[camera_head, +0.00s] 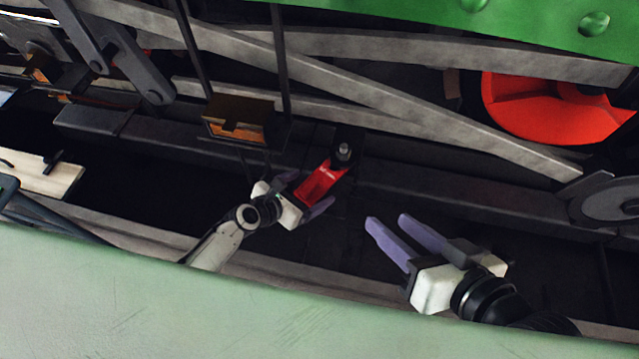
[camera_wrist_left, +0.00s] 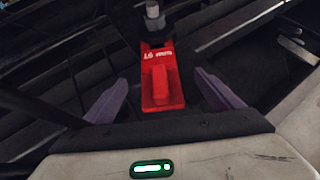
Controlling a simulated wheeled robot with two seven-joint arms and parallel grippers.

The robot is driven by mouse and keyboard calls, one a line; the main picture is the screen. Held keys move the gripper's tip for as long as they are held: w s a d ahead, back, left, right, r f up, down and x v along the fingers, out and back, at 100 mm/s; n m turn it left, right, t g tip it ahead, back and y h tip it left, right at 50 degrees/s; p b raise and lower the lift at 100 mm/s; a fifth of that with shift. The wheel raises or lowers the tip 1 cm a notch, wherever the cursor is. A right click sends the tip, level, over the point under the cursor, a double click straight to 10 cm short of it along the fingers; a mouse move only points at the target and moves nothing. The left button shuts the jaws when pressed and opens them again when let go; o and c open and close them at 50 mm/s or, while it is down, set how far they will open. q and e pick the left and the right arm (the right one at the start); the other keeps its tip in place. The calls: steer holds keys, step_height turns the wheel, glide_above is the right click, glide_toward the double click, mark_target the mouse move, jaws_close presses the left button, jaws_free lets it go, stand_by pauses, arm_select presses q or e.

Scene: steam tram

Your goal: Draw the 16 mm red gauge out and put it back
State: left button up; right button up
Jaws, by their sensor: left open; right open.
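The red gauge (camera_head: 321,181) is a flat red block with white lettering and a raised grip. Its far end meets a dark bracket with a grey pin (camera_head: 344,151). In the left wrist view the gauge (camera_wrist_left: 160,82) lies between the fingers, its lettering upside down, and the pin (camera_wrist_left: 154,16) stands at its far end. My left gripper (camera_head: 303,193) is open, its purple fingers on either side of the gauge with visible gaps in the wrist view. My right gripper (camera_head: 387,222) is open and empty, to the right of the gauge and apart from it.
A brass-coloured box (camera_head: 236,120) hangs between dark rods left of the gauge. Grey rods and a long beam (camera_head: 430,192) run behind. A red wheel part (camera_head: 545,107) is at the right. A pale green panel (camera_head: 120,295) edges the front. A wooden board (camera_head: 45,175) lies far left.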

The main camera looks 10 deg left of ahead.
mark_target(302, 199)
arm_select(q)
steer(key=shift+r, duration=0.1)
steer(key=c, duration=1.8)
steer(key=shift+s+a+p, duration=0.1)
steer(key=shift+s+a, duration=0.3)
steer(key=shift+s, duration=0.3)
steer(key=shift+s+a+p, duration=0.1)
steer(key=shift+s+a, duration=0.3)
steer(key=shift+s, duration=0.3)
steer(key=shift+s+a+p, duration=0.1)
steer(key=shift+s+a, duration=0.3)
steer(key=shift+s, duration=0.3)
steer(key=shift+c, duration=0.2)
steer(key=s+a, duration=0.1)
steer(key=s, duration=0.2)
steer(key=s+a, duration=0.1)
steer(key=shift+s+a, duration=0.3)
steer(key=shift+s, duration=0.1)
steer(key=shift+s+a+f+p+v, duration=0.1)
steer(key=shift+f+p+v, duration=0.1)
steer(key=shift+v, duration=0.6)
steer(key=shift+s+a+f+p+v, duration=0.1)
steer(key=shift+p+v, duration=0.1)
steer(key=shift+v, duration=0.65)
steer(key=shift+f+p+v, duration=0.15)
steer(key=shift+p+v, duration=0.05)
steer(key=shift+v, duration=0.6)
